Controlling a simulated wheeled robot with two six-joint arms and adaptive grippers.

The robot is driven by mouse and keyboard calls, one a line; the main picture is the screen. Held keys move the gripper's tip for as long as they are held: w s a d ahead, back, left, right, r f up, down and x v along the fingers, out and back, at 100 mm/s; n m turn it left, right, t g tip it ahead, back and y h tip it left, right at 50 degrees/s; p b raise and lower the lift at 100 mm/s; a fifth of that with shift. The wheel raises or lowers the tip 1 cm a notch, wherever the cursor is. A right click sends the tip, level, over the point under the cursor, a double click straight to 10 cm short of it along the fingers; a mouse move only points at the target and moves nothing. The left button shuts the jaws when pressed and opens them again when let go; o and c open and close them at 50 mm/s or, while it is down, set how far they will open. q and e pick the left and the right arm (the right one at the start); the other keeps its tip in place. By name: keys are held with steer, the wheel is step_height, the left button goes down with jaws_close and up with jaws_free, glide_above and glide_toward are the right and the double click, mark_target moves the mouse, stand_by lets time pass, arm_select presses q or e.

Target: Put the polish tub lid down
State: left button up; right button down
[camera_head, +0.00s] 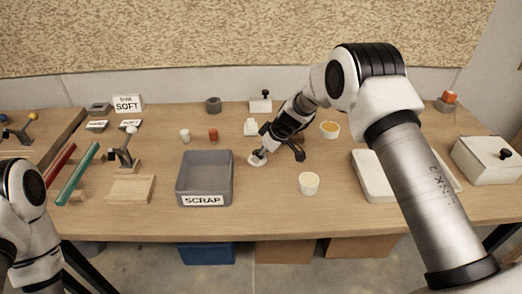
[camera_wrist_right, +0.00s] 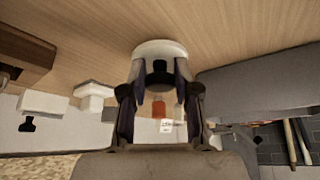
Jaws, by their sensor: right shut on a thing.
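The lid (camera_head: 257,159) is a small white disc between the scrap bin and the open tubs, at or just above the table. My right gripper (camera_head: 262,153) is shut on it. In the right wrist view the white lid (camera_wrist_right: 160,48) shows with its dark knob between the fingers of my right gripper (camera_wrist_right: 157,82). I cannot tell whether the lid touches the wood. An open white tub (camera_head: 309,184) with pale contents stands to the right of the lid. Another open tub (camera_head: 330,130) with orange contents stands farther back. My left gripper is out of view.
The grey SCRAP bin (camera_head: 204,200) stands just left of the lid. A white tray (camera_head: 372,177) and a white box with a black knob (camera_head: 488,160) are at the right. A small white jar (camera_head: 185,135) and a red-brown piece (camera_head: 213,135) stand behind the bin. The wood in front of the lid is clear.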

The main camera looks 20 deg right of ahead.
steer(key=shift+w+f, duration=0.15)
steer(key=shift+f, duration=0.2)
steer(key=shift+f+b, duration=0.15)
steer(key=shift+b, duration=0.3)
steer(key=c, duration=0.8)
jaws_free()
steer(key=shift+c, duration=0.2)
steer(key=shift+r+p, duration=0.45)
steer(key=b+v, duration=0.1)
steer(key=v, duration=1)
steer(key=shift+s+r+b, duration=0.2)
steer(key=shift+s+b, duration=0.1)
steer(key=shift+b, duration=0.1)
steer(key=shift+d, duration=0.1)
